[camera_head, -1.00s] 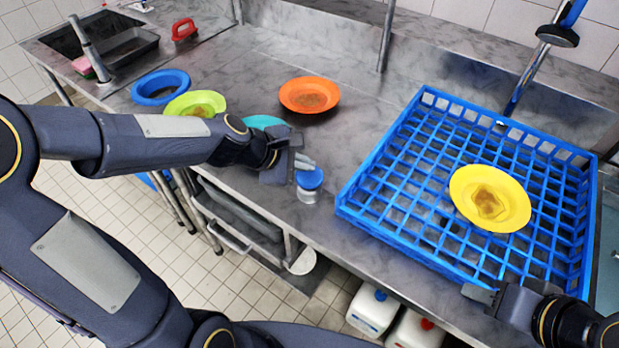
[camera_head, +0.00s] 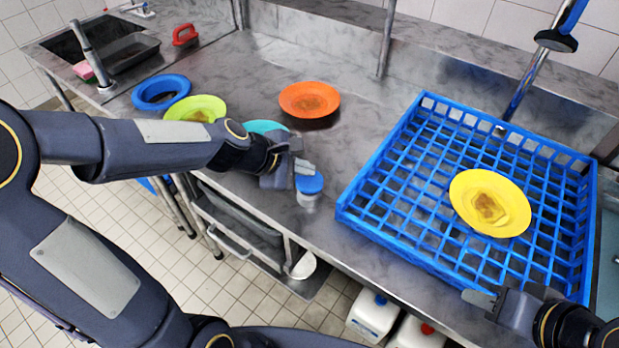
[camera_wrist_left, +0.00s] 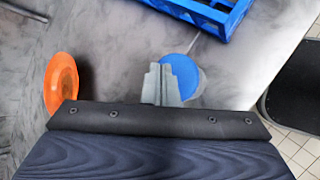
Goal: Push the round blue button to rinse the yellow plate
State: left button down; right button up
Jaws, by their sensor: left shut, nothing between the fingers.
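The round blue button (camera_head: 309,183) sits on a short pale cylinder at the counter's front edge. My left gripper (camera_head: 304,167) is shut and empty, at or just above the button's far-left edge; I cannot tell if it touches. In the left wrist view the shut fingertips (camera_wrist_left: 161,84) overlap the left part of the blue button (camera_wrist_left: 186,76). The yellow plate (camera_head: 490,203) has a brown stain and lies in the blue rack (camera_head: 400,135).
An orange plate (camera_head: 309,99) with a brown stain lies behind the button. A green plate (camera_head: 195,108), a teal plate (camera_head: 265,127) and a blue ring-shaped dish (camera_head: 161,92) are further left. A spray arm (camera_head: 532,75) hangs behind the rack.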

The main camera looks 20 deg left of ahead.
aim_at(305, 181)
pick_arm(q)
jog(key=shift+f, duration=0.15)
dwell(0.8)
jog(key=shift+f+b, duration=0.3)
jog(key=shift+b, duration=0.05)
jog(key=shift+f+b, duration=0.75)
jog(key=shift+f, duration=0.05)
dwell(0.7)
jog(key=shift+r, duration=0.15)
jog(key=shift+r+p, duration=1.1)
jog(key=shift+p, duration=0.1)
notch_tip(305, 181, up, 5)
jog(key=p, duration=0.5)
